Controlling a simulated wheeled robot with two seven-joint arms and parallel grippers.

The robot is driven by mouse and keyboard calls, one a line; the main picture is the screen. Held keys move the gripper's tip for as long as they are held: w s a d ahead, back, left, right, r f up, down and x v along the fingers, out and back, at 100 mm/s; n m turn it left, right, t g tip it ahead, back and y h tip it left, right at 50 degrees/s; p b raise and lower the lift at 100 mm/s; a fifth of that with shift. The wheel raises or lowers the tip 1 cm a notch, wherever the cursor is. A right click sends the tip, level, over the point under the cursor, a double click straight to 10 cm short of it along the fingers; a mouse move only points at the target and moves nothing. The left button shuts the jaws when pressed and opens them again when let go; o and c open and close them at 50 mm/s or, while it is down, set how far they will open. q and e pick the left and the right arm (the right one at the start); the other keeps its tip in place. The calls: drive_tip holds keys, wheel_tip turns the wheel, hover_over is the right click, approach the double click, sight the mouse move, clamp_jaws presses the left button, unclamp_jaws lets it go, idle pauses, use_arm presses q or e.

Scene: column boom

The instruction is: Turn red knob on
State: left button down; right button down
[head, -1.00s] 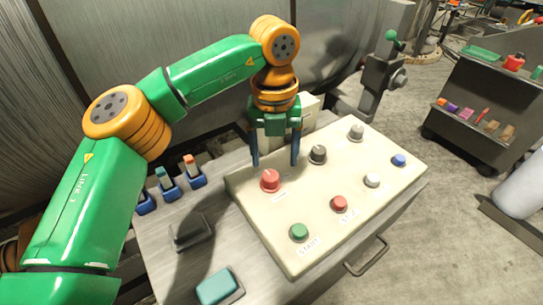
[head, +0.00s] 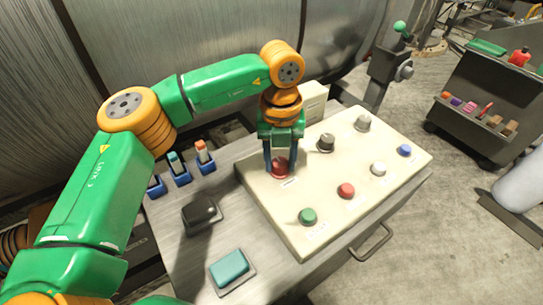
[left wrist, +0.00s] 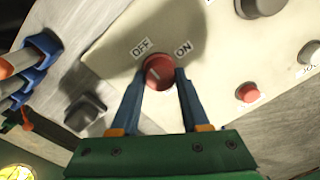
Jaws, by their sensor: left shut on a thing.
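The red knob (head: 280,168) stands on the cream control panel (head: 262,196), near its left end. In the left wrist view the red knob (left wrist: 158,72) sits below OFF and ON labels, with a pale pointer line on its face. My left gripper (head: 283,166) reaches down from above with one finger on each side of the knob, and its fingertips touch the knob's sides. It also shows in the left wrist view (left wrist: 157,82). My right gripper is not in view.
The panel also carries a dark knob (head: 326,142), a grey knob (head: 362,122), and green (head: 307,216), red (head: 346,190), white (head: 378,169) and blue (head: 404,150) buttons. Blue holders (head: 180,177) and a black block (head: 201,213) lie left. A dark cart (head: 490,100) stands right.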

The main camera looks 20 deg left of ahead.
use_arm(q)
drive_tip(key=m, duration=0.4)
drive_tip(key=shift+r, duration=0.1)
drive_tip(key=m+p, duration=0.1)
drive_tip(key=m, duration=0.4)
drive_tip(key=shift+a, duration=0.1)
drive_tip(key=m+p, duration=0.1)
drive_tip(key=m, duration=0.4)
drive_tip(key=shift+w+g, duration=0.1)
drive_tip(key=shift+g, duration=0.2)
drive_tip(key=shift+m, duration=1.9)
drive_tip(key=shift+c, duration=1.9)
unclamp_jaws()
